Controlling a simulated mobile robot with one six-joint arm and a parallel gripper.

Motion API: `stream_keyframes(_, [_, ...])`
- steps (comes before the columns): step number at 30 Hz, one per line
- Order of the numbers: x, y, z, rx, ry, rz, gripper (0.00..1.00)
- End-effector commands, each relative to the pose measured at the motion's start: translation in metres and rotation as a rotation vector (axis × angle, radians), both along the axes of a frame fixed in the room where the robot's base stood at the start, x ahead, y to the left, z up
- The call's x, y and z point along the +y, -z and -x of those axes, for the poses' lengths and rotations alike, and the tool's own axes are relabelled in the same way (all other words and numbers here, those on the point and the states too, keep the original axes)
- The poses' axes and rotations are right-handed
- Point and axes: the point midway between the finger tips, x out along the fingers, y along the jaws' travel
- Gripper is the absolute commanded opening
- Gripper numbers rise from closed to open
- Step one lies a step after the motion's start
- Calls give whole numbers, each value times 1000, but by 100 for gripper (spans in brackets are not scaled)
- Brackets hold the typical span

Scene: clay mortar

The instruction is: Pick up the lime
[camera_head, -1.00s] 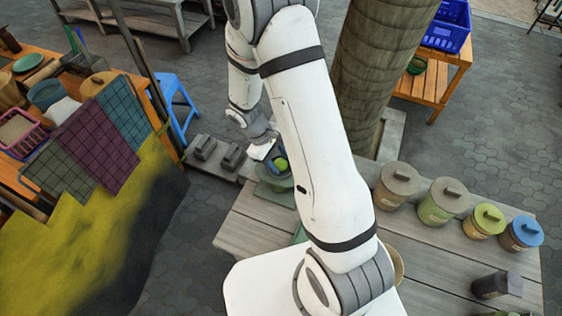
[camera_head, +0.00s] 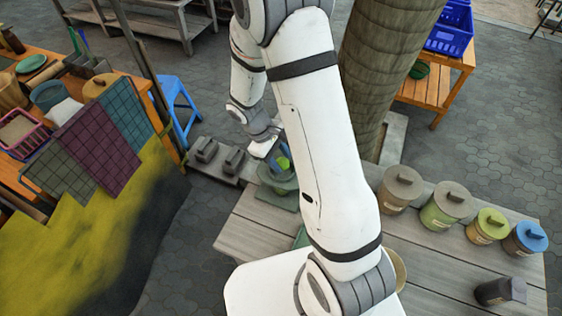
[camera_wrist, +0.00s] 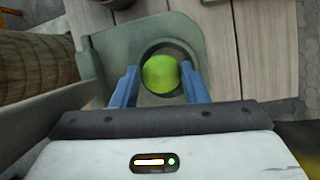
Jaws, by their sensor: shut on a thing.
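The lime (camera_wrist: 161,74) is a bright green ball between the two blue fingers of my gripper (camera_wrist: 160,84) in the wrist view. My gripper is shut on it, with a finger touching each side. Below the lime is the round dark opening of a grey-green mortar (camera_wrist: 195,35). In the head view the lime (camera_head: 283,163) shows beside my gripper (camera_head: 278,158), over the green mortar (camera_head: 270,175). My arm hides part of the mortar there. I cannot tell the exact height of the lime above the opening.
Several lidded canisters, among them a blue-lidded one (camera_head: 530,237), stand on the grey plank table (camera_head: 255,225) at the right. A thick tree-like post (camera_head: 380,75) rises behind. A blue stool (camera_head: 175,100) stands left, near a cloth-covered stall (camera_head: 75,170).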

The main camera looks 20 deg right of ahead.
Motion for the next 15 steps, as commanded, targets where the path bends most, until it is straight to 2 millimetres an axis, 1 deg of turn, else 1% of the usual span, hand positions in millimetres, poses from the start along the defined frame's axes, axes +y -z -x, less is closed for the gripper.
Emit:
stream_keyframes(3, [0,-13,-1,-5,-1,0,14])
stream_keyframes(4, [3,-14,-2,-3,-2,-1,14])
stream_keyframes(8, [30,-11,-16,-2,-5,-1,14])
stream_keyframes(11, [54,-10,-28,-1,-6,0,14])
stream_keyframes(15, [91,-10,-47,-2,-6,-1,14])
